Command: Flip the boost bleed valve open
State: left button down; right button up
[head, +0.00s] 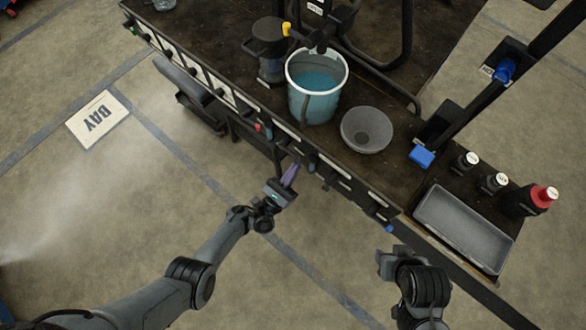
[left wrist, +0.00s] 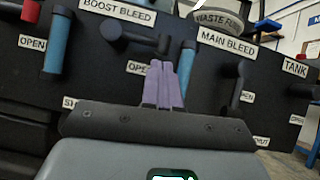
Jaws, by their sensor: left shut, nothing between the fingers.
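The BOOST BLEED label (left wrist: 118,12) sits at the top of the black panel in the left wrist view. Under it is a black valve lever (left wrist: 135,38), with a round hub at left and an arm reaching right, roughly sideways. An OPEN label (left wrist: 138,67) is below the lever, partly covered by my fingers. My left gripper (left wrist: 163,72) is shut and empty, its purple fingertips appearing just below the lever's right end; contact cannot be told. In the head view my left gripper (head: 290,174) is at the cart's front panel. My right gripper (head: 388,264) is near the cart's right front corner, its fingers unclear.
Blue handles (left wrist: 58,40) and (left wrist: 186,66) flank the lever. The MAIN BLEED label (left wrist: 227,42) has a black lever (left wrist: 235,88) below it. On the cart are a bucket (head: 300,95), a grey bowl (head: 366,130), a tray (head: 462,230) and bottles (head: 494,182).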

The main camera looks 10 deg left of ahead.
pick_arm(q)
jog(key=w+f+b+v, duration=0.1)
jog(key=b+v, duration=0.4)
jog(key=v, duration=0.7)
jog(key=shift+f, duration=0.85)
jog(key=shift+d, duration=0.1)
